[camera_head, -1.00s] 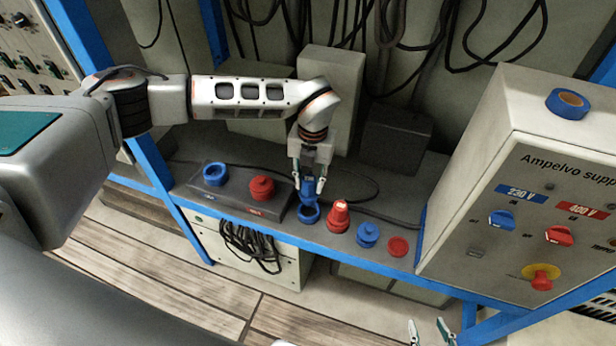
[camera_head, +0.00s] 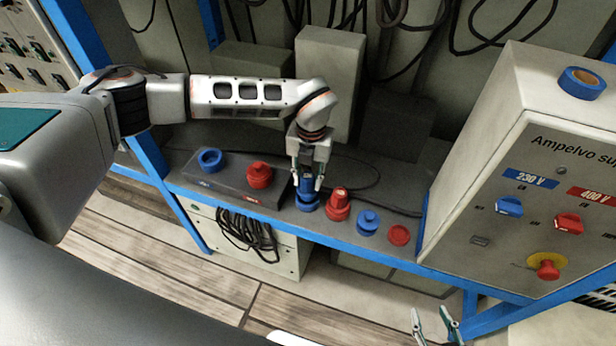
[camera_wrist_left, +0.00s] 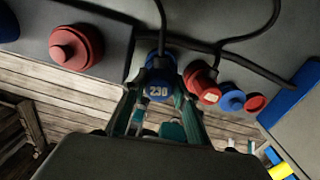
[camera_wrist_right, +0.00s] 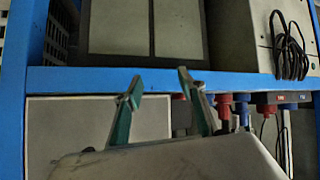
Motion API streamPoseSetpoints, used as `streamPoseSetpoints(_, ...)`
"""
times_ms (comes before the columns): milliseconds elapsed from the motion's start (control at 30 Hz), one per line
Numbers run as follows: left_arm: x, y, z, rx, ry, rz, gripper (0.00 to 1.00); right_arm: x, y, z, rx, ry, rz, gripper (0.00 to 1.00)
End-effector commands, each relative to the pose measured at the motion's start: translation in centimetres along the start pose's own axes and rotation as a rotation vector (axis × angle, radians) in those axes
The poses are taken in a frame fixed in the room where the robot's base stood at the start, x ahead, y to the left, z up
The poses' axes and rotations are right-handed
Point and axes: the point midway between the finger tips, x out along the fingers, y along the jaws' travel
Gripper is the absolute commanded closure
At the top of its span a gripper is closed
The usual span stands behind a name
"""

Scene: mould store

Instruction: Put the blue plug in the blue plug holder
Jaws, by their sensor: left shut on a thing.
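The blue plug (camera_head: 308,196) is between the fingers of my left gripper (camera_head: 307,184), which is shut on it just above the shelf. In the left wrist view the plug (camera_wrist_left: 160,88) shows the marking 230 between the fingertips. I cannot tell whether its lower end touches the shelf. The blue plug holder (camera_head: 210,160), a blue ring with an open middle, is on the dark sloped box, left of my left gripper. My right gripper (camera_head: 435,324) is open and empty at the bottom of the head view; its fingers also show apart in the right wrist view (camera_wrist_right: 160,88).
A red socket (camera_head: 259,175) is on the same dark box (camera_head: 228,190). A red plug (camera_head: 338,203) stands close right of the blue plug, then a blue piece (camera_head: 367,222) and a red cap (camera_head: 399,235). A cable loops behind. The supply cabinet (camera_head: 510,190) stands to the right.

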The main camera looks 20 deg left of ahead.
Motion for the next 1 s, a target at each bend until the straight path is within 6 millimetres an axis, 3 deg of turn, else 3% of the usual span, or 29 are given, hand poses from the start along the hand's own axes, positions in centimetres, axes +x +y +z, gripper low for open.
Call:
streamPoseSetpoints(233,-0.1,0.0,0.0,0.0,0.0,0.0,0.97,-0.3,-0.3,0.5,0.002,-0.01,-0.005,0.6)
streamPoseSetpoints(1000,0.1,0.0,-0.1,0.0,0.0,0.0,0.97,0.0,0.5,-1.1,-0.003,0.014,0.007,0.6)
